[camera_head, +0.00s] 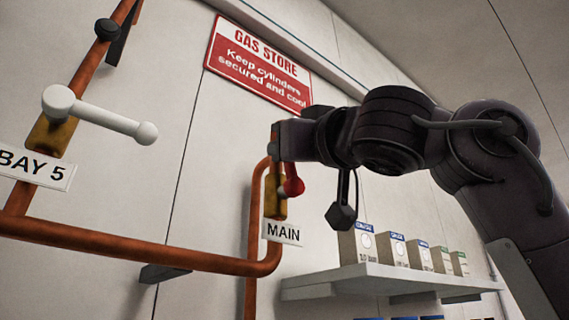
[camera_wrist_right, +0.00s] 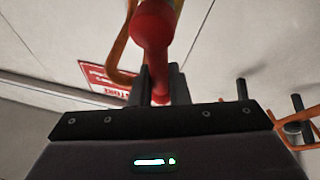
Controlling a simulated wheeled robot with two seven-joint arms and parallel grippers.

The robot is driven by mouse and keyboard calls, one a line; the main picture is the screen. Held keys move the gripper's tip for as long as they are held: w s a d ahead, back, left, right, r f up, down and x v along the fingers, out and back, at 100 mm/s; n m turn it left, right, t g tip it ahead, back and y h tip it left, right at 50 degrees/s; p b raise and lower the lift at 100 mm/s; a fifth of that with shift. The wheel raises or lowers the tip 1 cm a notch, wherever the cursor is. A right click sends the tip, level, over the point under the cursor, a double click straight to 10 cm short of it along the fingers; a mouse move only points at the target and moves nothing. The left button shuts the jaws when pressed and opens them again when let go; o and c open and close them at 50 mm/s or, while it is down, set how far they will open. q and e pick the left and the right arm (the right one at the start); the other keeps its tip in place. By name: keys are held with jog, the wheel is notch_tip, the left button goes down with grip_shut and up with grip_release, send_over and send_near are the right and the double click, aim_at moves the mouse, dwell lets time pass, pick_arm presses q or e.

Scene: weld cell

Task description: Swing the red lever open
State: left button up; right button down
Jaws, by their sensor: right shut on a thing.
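The red lever (camera_head: 292,186) is on the brass valve (camera_head: 276,196) of the copper pipe above the MAIN label (camera_head: 282,233). Its round red end shows just below my right gripper (camera_head: 279,146); the rest is largely hidden there. In the right wrist view the red lever (camera_wrist_right: 152,32) runs down from the top, and its lower end lies at the dark fingers of my right gripper (camera_wrist_right: 160,82). My right gripper is shut on the red lever. My left gripper is in neither view.
A white lever (camera_head: 100,116) sticks out from another valve by the BAY 5 label (camera_head: 35,168). Copper pipe (camera_head: 130,252) runs along the wall. A red gas store sign (camera_head: 256,64) hangs above. A shelf (camera_head: 380,279) with several boxes stands below my right arm.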

jog(key=shift+d+r+m+t+h, duration=0.3)
jog(key=shift+d+m, duration=0.05)
jog(key=shift+m, duration=0.45)
jog(key=shift+w+d+m, duration=0.1)
jog(key=shift+m, duration=0.2)
jog(key=shift+r+h, duration=0.1)
jog(key=shift+h, duration=0.3)
jog(key=c, duration=1.7)
grip_release()
jog(key=shift+w, duration=0.1)
jog(key=o, duration=0.3)
jog(key=shift+w+a+f, duration=0.2)
jog(key=shift+a, duration=0.05)
